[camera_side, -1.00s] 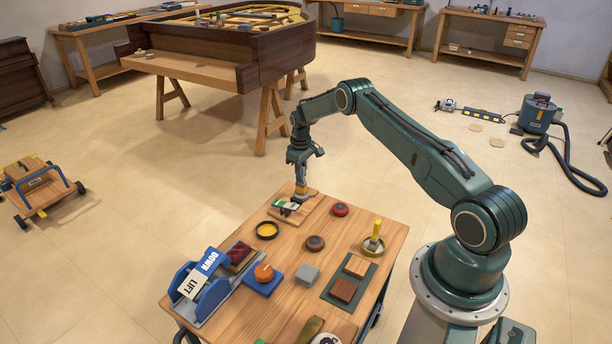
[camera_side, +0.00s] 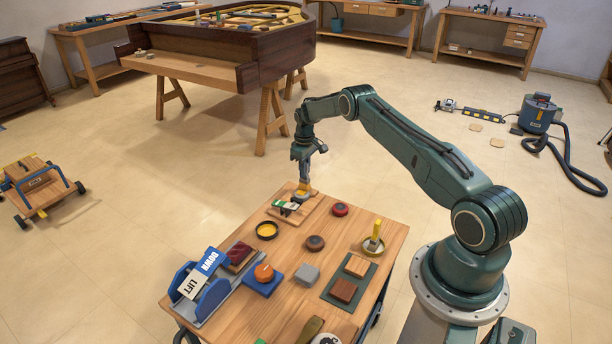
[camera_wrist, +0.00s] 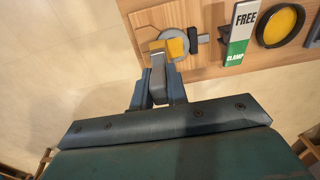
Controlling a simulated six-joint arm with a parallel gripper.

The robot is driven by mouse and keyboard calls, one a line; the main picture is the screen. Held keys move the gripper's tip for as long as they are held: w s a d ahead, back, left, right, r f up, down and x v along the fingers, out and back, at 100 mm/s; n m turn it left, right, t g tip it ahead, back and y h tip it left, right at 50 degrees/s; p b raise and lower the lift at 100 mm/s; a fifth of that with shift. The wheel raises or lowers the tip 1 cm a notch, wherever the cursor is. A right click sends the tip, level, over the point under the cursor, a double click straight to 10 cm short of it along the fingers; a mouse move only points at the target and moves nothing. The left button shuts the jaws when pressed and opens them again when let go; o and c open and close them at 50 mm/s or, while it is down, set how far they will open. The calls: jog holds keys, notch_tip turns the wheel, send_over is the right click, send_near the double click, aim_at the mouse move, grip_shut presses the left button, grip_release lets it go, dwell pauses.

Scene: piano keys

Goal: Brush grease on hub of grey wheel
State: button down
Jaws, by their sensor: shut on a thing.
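My gripper (camera_wrist: 158,98) is shut on a brush (camera_wrist: 158,72), which points down between its blue fingers. The brush's yellow end (camera_wrist: 176,47) overlaps the middle of the grey wheel (camera_wrist: 181,58) in the wrist view and hides part of its hub. I cannot tell whether they touch. In the side view, my gripper (camera_side: 305,172) is above the grey wheel (camera_side: 302,197) at the table's far corner. The wheel is on a wooden board (camera_side: 313,209), beside a white-and-green FREE/CLAMP lever (camera_wrist: 239,34). Yellow grease fills a round black dish (camera_wrist: 281,24), left of the board in the side view (camera_side: 267,230).
A red round piece (camera_side: 340,209) and a dark round piece (camera_side: 315,243) stand nearby. A dish with an upright yellow-handled tool (camera_side: 375,240) is to the right. A blue LIFT/DOWN device (camera_side: 205,290) is at the left edge.

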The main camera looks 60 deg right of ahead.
jog(key=shift+d+r, duration=0.15)
jog(key=shift+d, duration=0.15)
jog(key=shift+r, duration=3.9)
jog(key=shift+a, duration=0.15)
